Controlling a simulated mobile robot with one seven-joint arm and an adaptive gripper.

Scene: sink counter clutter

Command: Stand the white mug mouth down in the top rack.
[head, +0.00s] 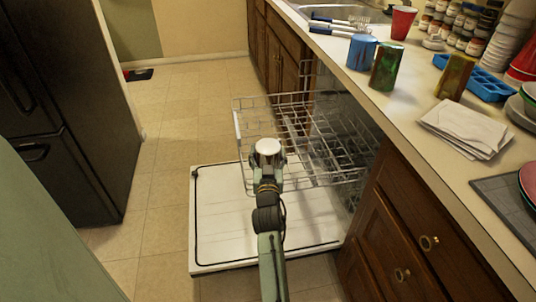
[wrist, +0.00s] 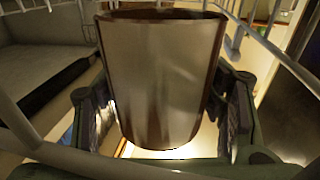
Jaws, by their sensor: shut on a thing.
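The white mug (head: 268,146) is in my gripper (head: 268,160), with its pale round base facing up in the head view. In the wrist view the mug (wrist: 160,80) fills the middle, looking brownish in shade, with a finger on each side. Its wider, dark-rimmed end is at the picture's top, near rack wires. The wire top rack (head: 238,125) is pulled out of the dishwasher. My gripper and the mug are over the rack's near left part. I cannot tell whether the mug touches the wires.
The open dishwasher door (head: 215,225) lies flat below the rack. The counter (head: 400,105) at right holds cups (head: 361,52), jars, papers (head: 465,128) and a blue tray (head: 485,85). A black fridge (head: 75,100) stands at left. Tiled floor between is clear.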

